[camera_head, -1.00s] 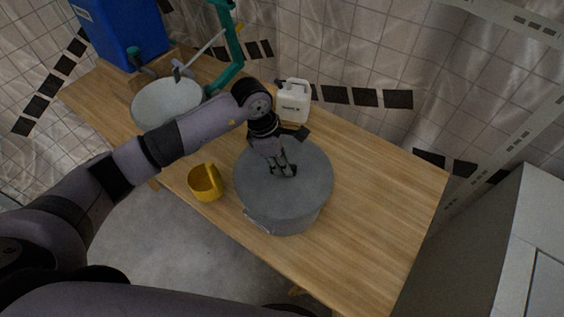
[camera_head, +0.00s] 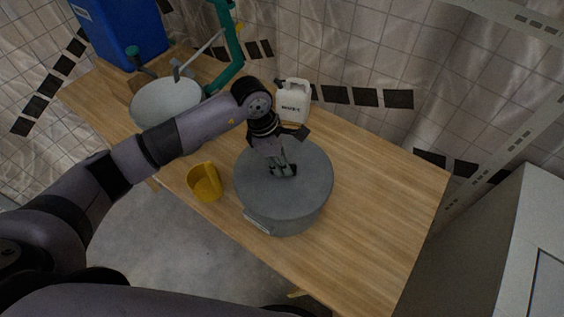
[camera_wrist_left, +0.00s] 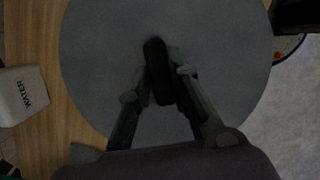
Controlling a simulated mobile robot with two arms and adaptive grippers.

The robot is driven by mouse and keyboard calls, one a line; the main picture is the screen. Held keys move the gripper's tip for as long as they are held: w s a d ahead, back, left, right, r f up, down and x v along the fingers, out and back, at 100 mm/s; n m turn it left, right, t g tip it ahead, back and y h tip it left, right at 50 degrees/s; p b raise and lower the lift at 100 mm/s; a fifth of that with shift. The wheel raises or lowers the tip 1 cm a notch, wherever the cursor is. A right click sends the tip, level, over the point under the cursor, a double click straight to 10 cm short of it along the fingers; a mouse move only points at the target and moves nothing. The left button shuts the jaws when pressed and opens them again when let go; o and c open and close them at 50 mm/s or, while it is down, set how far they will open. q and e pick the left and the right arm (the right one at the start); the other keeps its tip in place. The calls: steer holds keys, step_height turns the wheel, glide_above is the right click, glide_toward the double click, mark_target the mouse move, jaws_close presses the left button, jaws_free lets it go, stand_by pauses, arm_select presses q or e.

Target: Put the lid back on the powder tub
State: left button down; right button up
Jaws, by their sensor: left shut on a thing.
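The lid (camera_head: 308,179) is a round grey disc that covers the top of the grey powder tub (camera_head: 290,222) on the table. My left gripper (camera_head: 283,170) is above the lid's middle. In the left wrist view, its fingers (camera_wrist_left: 165,80) are shut on the dark upright handle (camera_wrist_left: 156,58) of the lid (camera_wrist_left: 230,60). The lid lies over the tub's mouth, roughly in line with its wall. I cannot tell whether it is fully seated at the rim. The inside of the tub is hidden. My right gripper is not in view.
A yellow scoop or cup (camera_head: 204,183) stands left of the tub, near the table's front edge. A white water jug (camera_head: 293,101) stands behind it. A pale bowl (camera_head: 165,101), a teal stand (camera_head: 232,50) and a blue bin (camera_head: 117,30) are farther left. The wooden table (camera_head: 385,205) is clear at right.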

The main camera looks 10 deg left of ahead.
arm_select(q)
steer(key=c, duration=1.4)
jaws_free()
steer(key=shift+o, duration=0.5)
steer(key=o, duration=0.4)
steer(key=shift+c, duration=0.2)
steer(key=shift+r, duration=0.1)
steer(key=shift+r+p, duration=1.65)
steer(key=shift+r, duration=1.8)
steer(key=shift+c, duration=0.3)
